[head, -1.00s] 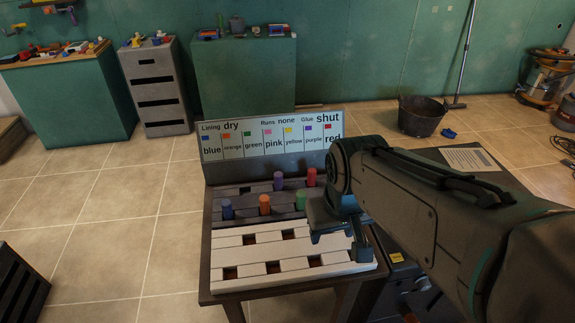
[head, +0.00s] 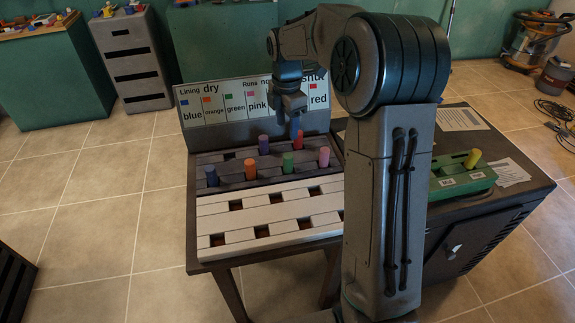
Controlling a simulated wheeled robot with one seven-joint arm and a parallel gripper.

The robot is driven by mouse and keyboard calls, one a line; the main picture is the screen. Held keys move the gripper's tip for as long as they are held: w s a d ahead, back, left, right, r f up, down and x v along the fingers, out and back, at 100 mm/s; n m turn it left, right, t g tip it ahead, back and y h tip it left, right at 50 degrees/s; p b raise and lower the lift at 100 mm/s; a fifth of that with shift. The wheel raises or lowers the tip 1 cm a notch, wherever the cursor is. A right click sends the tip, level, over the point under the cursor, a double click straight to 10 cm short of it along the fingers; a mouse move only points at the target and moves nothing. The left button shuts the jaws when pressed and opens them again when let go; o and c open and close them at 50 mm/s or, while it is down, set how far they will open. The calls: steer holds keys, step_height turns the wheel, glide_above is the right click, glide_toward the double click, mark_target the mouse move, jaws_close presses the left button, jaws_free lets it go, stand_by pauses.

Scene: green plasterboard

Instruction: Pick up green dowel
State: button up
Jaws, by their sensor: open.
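The green dowel (head: 288,164) stands upright in the front row of the dark grey rack (head: 230,170), between the orange dowel (head: 250,169) and the pink dowel (head: 324,157). My gripper (head: 294,128) is open and points down, behind and above the green dowel in the picture. It appears close to the red dowel (head: 298,142) in the back row; whether it touches that dowel I cannot tell. Nothing shows between its fingers, which are partly overlapped in this view. The green dowel is in plain sight.
A blue dowel (head: 212,177) and a purple dowel (head: 263,145) also stand in the rack. A label board (head: 215,107) rises behind it. A pale rack (head: 270,210) with empty holes lies in front.

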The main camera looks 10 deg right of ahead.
mark_target(288, 155)
step_height(288, 155, down, 9)
steer(key=shift+r+b, duration=0.2)
steer(key=shift+b, duration=0.15)
steer(key=f, duration=0.5)
steer(key=shift+s+f, duration=0.15)
steer(key=shift+s, duration=0.1)
steer(key=c, duration=1)
